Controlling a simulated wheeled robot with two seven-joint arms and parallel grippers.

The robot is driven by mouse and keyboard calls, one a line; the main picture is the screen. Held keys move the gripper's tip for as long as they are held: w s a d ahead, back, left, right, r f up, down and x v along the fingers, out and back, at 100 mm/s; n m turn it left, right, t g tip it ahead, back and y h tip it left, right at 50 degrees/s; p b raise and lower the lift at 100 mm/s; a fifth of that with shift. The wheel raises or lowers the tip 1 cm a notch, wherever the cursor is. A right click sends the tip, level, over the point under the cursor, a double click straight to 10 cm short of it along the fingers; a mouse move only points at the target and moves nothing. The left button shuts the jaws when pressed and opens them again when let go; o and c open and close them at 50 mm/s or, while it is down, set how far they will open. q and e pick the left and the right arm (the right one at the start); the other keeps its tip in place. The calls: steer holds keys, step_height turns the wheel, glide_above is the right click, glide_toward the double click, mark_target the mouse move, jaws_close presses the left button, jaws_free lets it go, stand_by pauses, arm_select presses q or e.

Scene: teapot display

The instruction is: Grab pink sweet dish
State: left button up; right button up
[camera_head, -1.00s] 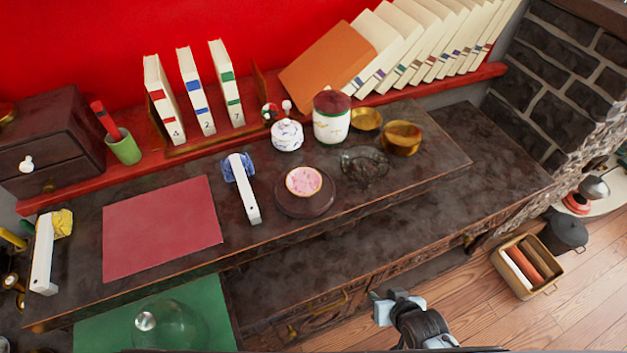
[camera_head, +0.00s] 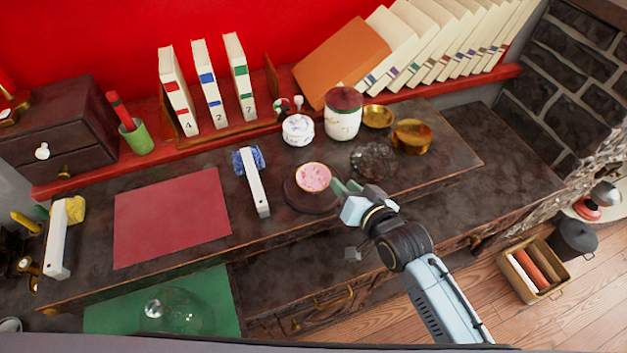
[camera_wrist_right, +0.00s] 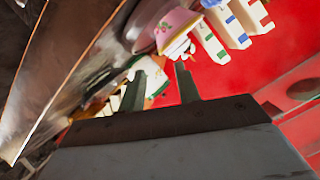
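The pink sweet dish (camera_head: 313,176) is a small round dish with a pale rim. It sits on a round dark stand (camera_head: 303,203) on the dark shelf top. In the right wrist view the pink dish (camera_wrist_right: 180,24) appears tilted at the top, beyond the fingertips. My right gripper (camera_head: 345,189) is just to the right of the dish and its stand, pointing toward them. In the wrist view its two fingers (camera_wrist_right: 161,84) are apart with no object clearly held between them. My left gripper is not in view.
A white lidded pot (camera_head: 298,130), a red-lidded jar (camera_head: 342,121), a glass dish (camera_head: 373,161) and brass bowls (camera_head: 412,135) stand behind. A white-handled object (camera_head: 256,188) lies left of the stand. A red mat (camera_head: 172,215) lies farther left.

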mark_target(330, 176)
steer(key=shift+a+b+x, duration=0.25)
steer(key=shift+b+x, duration=0.1)
steer(key=shift+x, duration=2.7)
steer(key=shift+s+f, duration=0.1)
steer(key=shift+s, duration=0.1)
jaws_close()
